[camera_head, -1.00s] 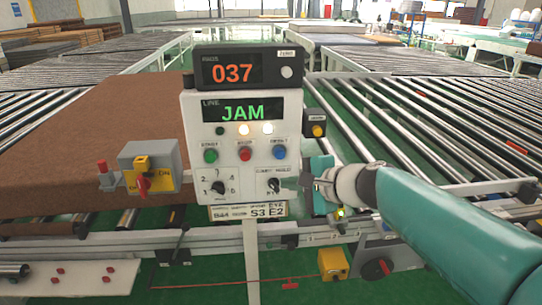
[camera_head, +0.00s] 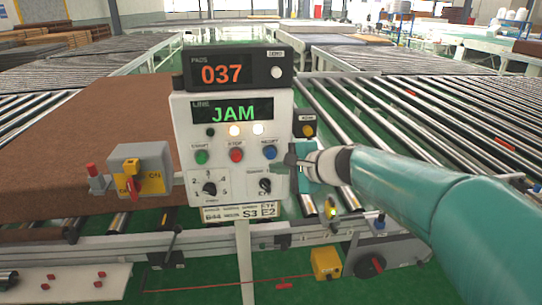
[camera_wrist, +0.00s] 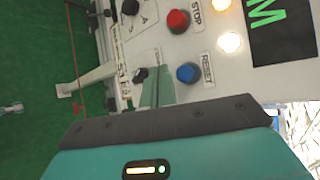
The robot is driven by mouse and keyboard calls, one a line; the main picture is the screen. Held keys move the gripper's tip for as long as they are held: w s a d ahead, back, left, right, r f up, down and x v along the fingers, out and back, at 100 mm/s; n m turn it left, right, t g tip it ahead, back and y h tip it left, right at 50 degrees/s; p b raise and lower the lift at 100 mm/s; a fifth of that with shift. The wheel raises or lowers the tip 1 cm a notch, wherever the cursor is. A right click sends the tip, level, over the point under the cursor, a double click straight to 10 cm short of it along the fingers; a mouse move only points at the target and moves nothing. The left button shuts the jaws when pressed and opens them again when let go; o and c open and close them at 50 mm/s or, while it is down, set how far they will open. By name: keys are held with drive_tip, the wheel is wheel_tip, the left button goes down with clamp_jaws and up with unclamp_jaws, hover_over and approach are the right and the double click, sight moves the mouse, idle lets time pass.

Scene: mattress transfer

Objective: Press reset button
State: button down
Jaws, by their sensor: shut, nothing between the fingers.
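The blue reset button (camera_head: 270,153) is at the right of the button row on the white control panel (camera_head: 223,190). In the wrist view the reset button (camera_wrist: 187,73) shows beside its RESET label. My gripper (camera_head: 289,160) is shut and empty, just right of the reset button in the head view. I cannot tell whether it touches the panel. In the wrist view a pale green finger (camera_wrist: 158,92) lies just beside the button. The line display (camera_head: 233,113) reads JAM, with two lamps lit below it.
The red stop button (camera_head: 236,154) and green start button (camera_head: 201,157) are left of reset. Black knobs (camera_head: 209,189) sit below. A yellow-black switch box (camera_head: 305,127) stands right of the panel. A brown mattress (camera_head: 80,150) lies on rollers behind it.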

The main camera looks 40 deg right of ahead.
sight(269, 157)
drive_tip(key=shift+w+d, duration=0.8)
drive_tip(key=shift+w, duration=0.35)
drive_tip(key=shift+w, duration=0.1)
idle(1.2)
drive_tip(key=shift+w+d, duration=0.2)
drive_tip(key=shift+w, duration=0.05)
drive_tip(key=shift+w+d, duration=0.5)
drive_tip(key=shift+w, duration=0.15)
idle(1.1)
drive_tip(key=shift+s+a, duration=0.7)
drive_tip(key=shift+s, duration=0.3)
drive_tip(key=s+a, duration=0.2)
drive_tip(key=s, duration=0.2)
drive_tip(key=shift+s+a, duration=0.1)
drive_tip(key=shift+a, duration=0.3)
